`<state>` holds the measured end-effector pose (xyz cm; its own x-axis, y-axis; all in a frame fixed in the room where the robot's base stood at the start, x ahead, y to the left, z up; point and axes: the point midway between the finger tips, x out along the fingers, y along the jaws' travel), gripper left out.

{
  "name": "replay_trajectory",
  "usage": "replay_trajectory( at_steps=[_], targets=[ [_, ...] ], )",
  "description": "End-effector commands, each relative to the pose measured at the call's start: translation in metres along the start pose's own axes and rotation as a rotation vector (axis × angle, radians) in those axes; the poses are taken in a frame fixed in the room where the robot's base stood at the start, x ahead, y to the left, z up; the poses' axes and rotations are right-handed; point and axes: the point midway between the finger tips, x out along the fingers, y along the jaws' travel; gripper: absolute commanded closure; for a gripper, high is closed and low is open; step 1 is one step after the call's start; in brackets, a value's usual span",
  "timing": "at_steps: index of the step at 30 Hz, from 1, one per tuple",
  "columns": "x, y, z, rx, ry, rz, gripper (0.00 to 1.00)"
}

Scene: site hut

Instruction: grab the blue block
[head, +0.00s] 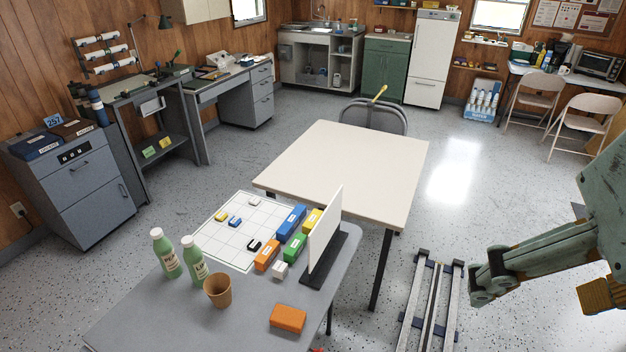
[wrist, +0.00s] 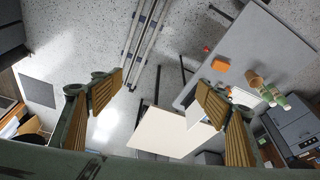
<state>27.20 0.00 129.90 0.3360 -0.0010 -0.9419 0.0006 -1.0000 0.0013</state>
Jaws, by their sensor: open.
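The blue block (head: 290,222) is a long block lying on the grey table in the head view, at the right edge of a white grid board (head: 215,238). A yellow block (head: 312,221), a green block (head: 294,247) and an orange block (head: 267,254) lie close around it. A smaller blue piece (head: 235,222) lies on the grid. My gripper (wrist: 155,105) is open and empty in the wrist view, its padded fingers wide apart, high above the floor and away from the blocks. I cannot make out the blue block in the wrist view.
An upright white panel (head: 325,230) on a black base stands just right of the blocks. Two green bottles (head: 165,254), a brown cup (head: 218,291), a white cube (head: 280,270) and an orange slab (head: 288,318) share the table. A cream table (head: 350,165) stands behind.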

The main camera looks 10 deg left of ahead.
Motion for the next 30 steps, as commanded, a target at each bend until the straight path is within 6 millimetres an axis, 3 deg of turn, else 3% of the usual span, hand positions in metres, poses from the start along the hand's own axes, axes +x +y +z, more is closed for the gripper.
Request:
replay_trajectory(
  at_steps=[13,24,30],
  targets=[
    [0.0,0.0,0.0,0.0,0.0,0.0,0.73],
    [0.0,0.0,-0.001,0.001,-0.001,0.0,0.74],
    [0.0,-0.001,-0.013,0.008,-0.006,-0.002,0.74]
  ],
)
